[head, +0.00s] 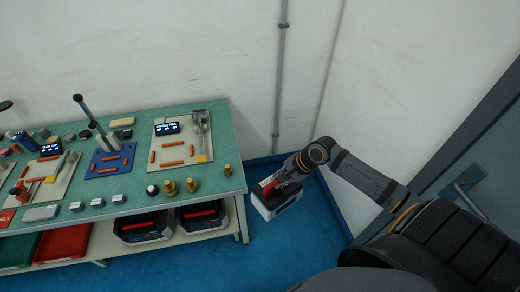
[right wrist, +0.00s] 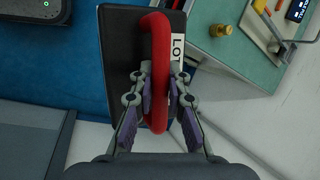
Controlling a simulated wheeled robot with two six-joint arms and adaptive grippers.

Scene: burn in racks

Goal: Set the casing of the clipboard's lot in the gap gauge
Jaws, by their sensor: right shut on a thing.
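My right gripper (head: 274,186) is shut on the red handle (right wrist: 158,70) of a dark case. The case (head: 276,205) has a pale lower body and hangs clear of the bench, just past its right end. In the right wrist view both fingers close around the handle, and the case's black top (right wrist: 120,55) bears a white label (right wrist: 178,55) reading "LOT"; the rest of the label is hidden. My left gripper is not in view. I cannot pick out the clipboard, and I cannot tell which bench fixture is the gap gauge.
The green bench (head: 130,195) holds beige boards (head: 160,145) with displays, a blue lever fixture (head: 108,160) and several brass pieces (head: 170,188). Two cases with red handles (head: 145,228) (head: 203,216) stand on its lower shelf. Blue floor is clear right of the bench; a wall and door stand beyond.

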